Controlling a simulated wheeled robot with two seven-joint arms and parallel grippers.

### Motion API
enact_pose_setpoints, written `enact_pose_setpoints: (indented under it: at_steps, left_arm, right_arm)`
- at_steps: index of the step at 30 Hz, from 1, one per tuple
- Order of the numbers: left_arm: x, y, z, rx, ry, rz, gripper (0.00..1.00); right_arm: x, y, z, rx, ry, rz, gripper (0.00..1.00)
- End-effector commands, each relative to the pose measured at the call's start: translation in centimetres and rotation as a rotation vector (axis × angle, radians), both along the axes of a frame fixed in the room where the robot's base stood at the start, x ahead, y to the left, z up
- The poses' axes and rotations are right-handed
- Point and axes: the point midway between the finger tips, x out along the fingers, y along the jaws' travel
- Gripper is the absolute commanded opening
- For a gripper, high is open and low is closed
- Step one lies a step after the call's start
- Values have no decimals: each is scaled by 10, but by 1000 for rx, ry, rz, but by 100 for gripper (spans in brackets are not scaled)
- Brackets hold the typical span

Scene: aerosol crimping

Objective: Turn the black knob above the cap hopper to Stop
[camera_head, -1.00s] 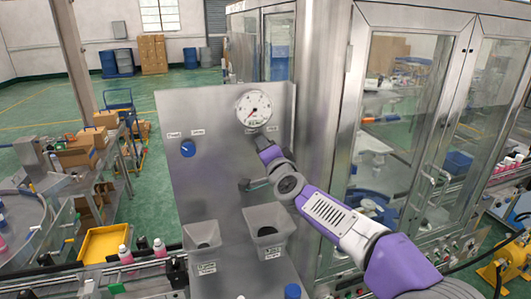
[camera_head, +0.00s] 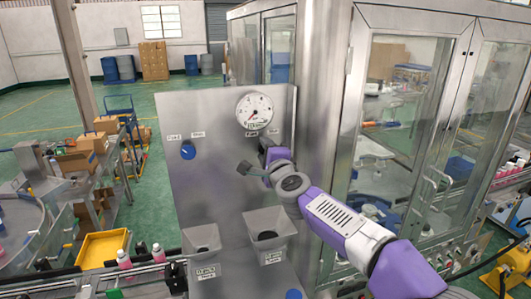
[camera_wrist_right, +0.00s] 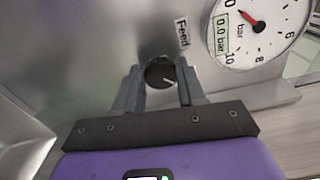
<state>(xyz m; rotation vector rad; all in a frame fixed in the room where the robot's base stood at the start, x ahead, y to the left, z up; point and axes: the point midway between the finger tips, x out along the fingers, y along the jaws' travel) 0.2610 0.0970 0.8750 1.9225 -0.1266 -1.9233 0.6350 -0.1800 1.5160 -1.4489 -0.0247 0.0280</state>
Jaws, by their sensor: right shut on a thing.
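The black knob (camera_wrist_right: 159,73) sits on the steel panel (camera_head: 220,120) below the round pressure gauge. In the right wrist view it lies between the two grey fingers of my right gripper (camera_wrist_right: 160,84), which is shut on it. A pale line on the knob points to the lower right there, and a "Feed" label (camera_wrist_right: 183,33) stands above it. In the head view my purple right gripper (camera_head: 266,148) reaches the panel from the lower right and largely hides the knob. The right hopper (camera_head: 268,228) is below it. My left gripper is not in view.
The gauge (camera_head: 254,110) is just above the gripper. A blue knob (camera_head: 188,150) is on the panel's left, above the left hopper (camera_head: 201,240). A glass-doored steel cabinet (camera_head: 345,130) stands close on the right. A yellow tray (camera_head: 102,248) is at lower left.

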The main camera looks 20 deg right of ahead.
Motion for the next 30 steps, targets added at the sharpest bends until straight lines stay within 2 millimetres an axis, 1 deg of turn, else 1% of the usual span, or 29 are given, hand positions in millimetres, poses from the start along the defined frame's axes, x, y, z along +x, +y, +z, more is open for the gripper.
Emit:
enact_pose_setpoints:
  at_steps: [11,12,16,17,26,29,30]
  left_arm:
    - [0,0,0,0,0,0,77]
    - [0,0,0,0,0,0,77]
    - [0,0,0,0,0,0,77]
    - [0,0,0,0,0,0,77]
    - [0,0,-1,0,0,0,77]
    - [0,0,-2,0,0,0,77]
    - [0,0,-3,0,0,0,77]
  right_arm:
    - [0,0,-1,9,2,-1,9]
    - [0,0,-1,9,2,-1,42]
    - [0,0,-1,8,2,-1,62]
    - [0,0,-1,7,1,-1,65]
    - [-2,0,0,6,0,0,65]
    - [-10,0,0,6,0,0,65]
    - [-16,-1,0,6,-2,0,65]
